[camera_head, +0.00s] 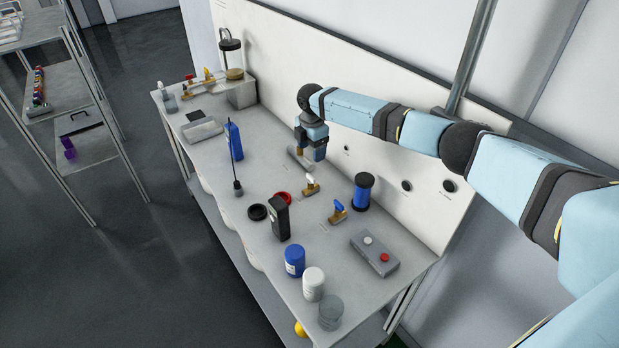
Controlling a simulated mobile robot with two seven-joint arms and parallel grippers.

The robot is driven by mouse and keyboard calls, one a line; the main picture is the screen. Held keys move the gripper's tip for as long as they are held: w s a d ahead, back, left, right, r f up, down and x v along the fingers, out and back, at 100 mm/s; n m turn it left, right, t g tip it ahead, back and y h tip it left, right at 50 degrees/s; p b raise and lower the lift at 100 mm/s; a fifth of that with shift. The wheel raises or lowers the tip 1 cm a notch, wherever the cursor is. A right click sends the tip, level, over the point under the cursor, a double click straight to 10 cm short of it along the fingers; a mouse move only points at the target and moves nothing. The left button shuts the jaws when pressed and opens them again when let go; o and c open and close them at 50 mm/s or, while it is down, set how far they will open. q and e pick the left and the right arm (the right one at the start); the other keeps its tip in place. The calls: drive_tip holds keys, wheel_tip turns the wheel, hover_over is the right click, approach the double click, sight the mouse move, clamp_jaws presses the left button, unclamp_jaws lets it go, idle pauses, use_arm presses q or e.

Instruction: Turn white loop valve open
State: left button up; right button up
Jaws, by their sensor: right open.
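A brass valve with a white handle (310,184) stands on the middle of the bench. A similar brass valve with a blue handle (338,210) stands to its right and nearer the front. My right gripper (316,157) hangs down over the bench, just behind the white-handled valve and apart from it. It is open, and I see nothing held in it. A grey cylinder (299,158) lies close beside its fingers; I cannot tell whether they touch. The angle of the white handle is too small to read clearly. My left gripper is not in view.
A blue spool with black ends (362,191) and a grey button box (374,254) stand to the right. A black upright device (280,218), a red ring (283,198) and several jars stand nearer. Red- and yellow-handled valves (207,77) are far left. A white panel (400,155) backs the bench.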

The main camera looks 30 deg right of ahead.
sight(311, 176)
wheel_tip(311, 176, down, 10)
drive_tip(key=b, duration=0.7)
drive_tip(key=shift+w, duration=0.15)
drive_tip(key=shift+f+b, duration=0.55)
drive_tip(key=shift+f, duration=0.1)
drive_tip(key=c, duration=0.9)
